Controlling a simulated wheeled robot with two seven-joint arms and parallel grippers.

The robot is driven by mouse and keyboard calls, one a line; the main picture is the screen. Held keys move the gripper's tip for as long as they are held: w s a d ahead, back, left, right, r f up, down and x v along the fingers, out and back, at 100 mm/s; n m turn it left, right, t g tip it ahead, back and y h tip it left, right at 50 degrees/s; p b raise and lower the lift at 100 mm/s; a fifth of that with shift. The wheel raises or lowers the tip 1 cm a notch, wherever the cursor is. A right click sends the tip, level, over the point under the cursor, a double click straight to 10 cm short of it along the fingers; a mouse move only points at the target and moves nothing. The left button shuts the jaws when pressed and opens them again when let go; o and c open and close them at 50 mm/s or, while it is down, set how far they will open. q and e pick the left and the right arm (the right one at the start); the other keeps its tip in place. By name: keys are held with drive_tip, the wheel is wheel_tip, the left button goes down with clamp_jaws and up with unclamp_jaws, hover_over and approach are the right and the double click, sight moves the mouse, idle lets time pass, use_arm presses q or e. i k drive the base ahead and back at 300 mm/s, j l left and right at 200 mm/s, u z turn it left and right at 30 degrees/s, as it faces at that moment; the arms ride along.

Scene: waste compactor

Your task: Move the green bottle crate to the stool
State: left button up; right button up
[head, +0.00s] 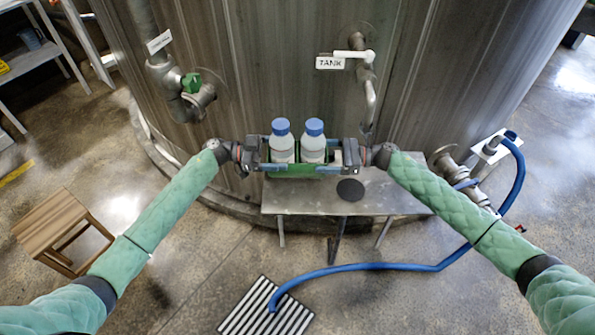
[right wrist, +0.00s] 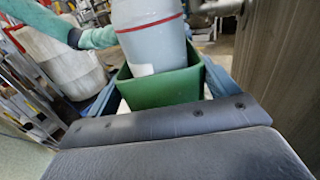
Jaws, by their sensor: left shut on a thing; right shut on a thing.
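The green bottle crate (head: 292,172) is held level between my two grippers, in front of the tank and over the left part of the metal bench. Two white bottles with blue caps (head: 281,141) stand in it. My left gripper (head: 262,155) is shut on the crate's left end. My right gripper (head: 345,155) is shut on its right end. The right wrist view shows the green crate wall (right wrist: 160,88) with a bottle (right wrist: 152,35) inside, close beyond the gripper. The wooden stool (head: 50,222) stands on the floor at the left, away from the crate.
The metal bench (head: 310,198) carries a dark round disc (head: 350,190). A blue hose (head: 375,266) runs across the floor to a striped drain grate (head: 267,308). Pipes and a green valve (head: 191,83) stick out from the tank (head: 270,60). Floor between bench and stool is clear.

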sight(48, 218)
drive_tip(key=u, duration=1.15)
drive_tip(key=i+j+u, duration=0.2)
drive_tip(key=u, duration=0.55)
drive_tip(key=i+j, duration=0.2)
drive_tip(key=i, duration=0.25)
drive_tip(key=i+j, duration=0.2)
drive_tip(key=i, duration=0.25)
drive_tip(key=i+j, duration=0.2)
drive_tip(key=i, duration=0.25)
